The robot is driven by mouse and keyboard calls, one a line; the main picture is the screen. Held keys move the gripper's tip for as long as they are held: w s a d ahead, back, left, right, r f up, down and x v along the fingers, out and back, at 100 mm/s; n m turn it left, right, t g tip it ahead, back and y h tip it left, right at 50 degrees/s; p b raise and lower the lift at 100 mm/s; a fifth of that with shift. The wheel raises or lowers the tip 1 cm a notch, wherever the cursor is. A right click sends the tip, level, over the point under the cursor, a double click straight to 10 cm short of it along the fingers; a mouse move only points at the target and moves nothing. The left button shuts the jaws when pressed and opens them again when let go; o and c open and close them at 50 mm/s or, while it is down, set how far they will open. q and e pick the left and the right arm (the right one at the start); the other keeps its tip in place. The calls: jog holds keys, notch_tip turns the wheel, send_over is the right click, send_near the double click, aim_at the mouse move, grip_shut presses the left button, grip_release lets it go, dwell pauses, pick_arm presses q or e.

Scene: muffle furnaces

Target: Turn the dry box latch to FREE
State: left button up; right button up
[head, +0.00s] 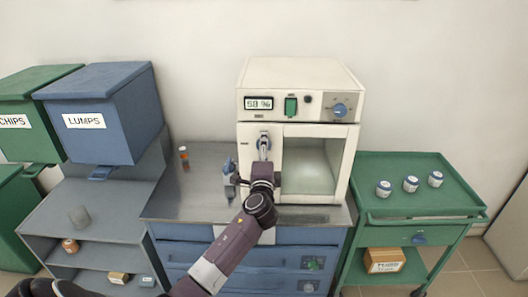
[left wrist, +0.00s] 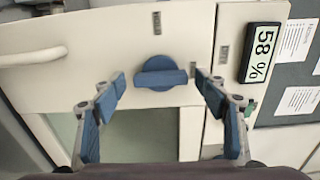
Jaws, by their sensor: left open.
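The dry box (head: 300,80) is a cream cabinet on the steel counter, with a 58 % display and a glass window in its door. Its latch is a round blue knob with a raised bar, on the left of the door front in the head view (head: 264,142). The left wrist view shows the latch (left wrist: 160,73) from close by, its bar lying across that sideways picture, so upright on the box. My left gripper (left wrist: 160,88) is open, one blue-padded finger on either side of the latch, apparently apart from it. It partly covers the door in the head view (head: 264,160). Small markings by the latch are unreadable.
A pale door handle (left wrist: 35,57) lies near the latch. A blue-grey object (head: 229,182) stands beside my arm on the counter, and a small orange bottle (head: 184,153) farther left. A green cart (head: 410,205) with several jars stands right, blue and green bins left.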

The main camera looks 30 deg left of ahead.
pick_arm(q)
jog(key=v, duration=1.2)
dwell(0.5)
